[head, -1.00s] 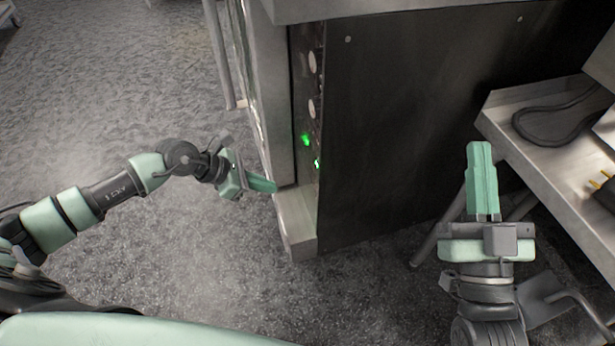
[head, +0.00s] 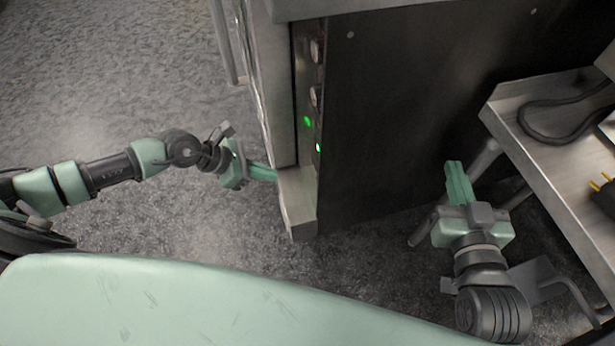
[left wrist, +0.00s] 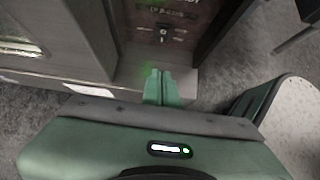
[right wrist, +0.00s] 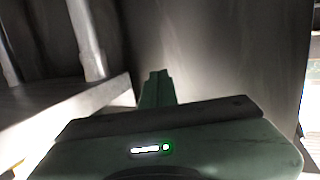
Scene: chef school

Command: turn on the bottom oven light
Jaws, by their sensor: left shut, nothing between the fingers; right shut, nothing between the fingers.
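The oven (head: 400,110) is a tall steel and black unit. Its narrow control panel (head: 309,70) on the left front carries round knobs (head: 316,97) and two lit green lights (head: 307,121). In the left wrist view the panel (left wrist: 165,32) shows small lettering and a switch or knob (left wrist: 163,33). My left gripper (head: 274,176) is shut and empty, with its tips at the oven's lower front, just left of the steel ledge (head: 297,205) below the panel. My right gripper (head: 456,168) is shut and empty, in front of the oven's black side.
A steel table (head: 550,160) with a black cable (head: 560,118) stands at the right, its legs near my right arm. A vertical handle bar (head: 222,45) sticks out from the oven's door side. Grey floor (head: 110,70) is open at the left.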

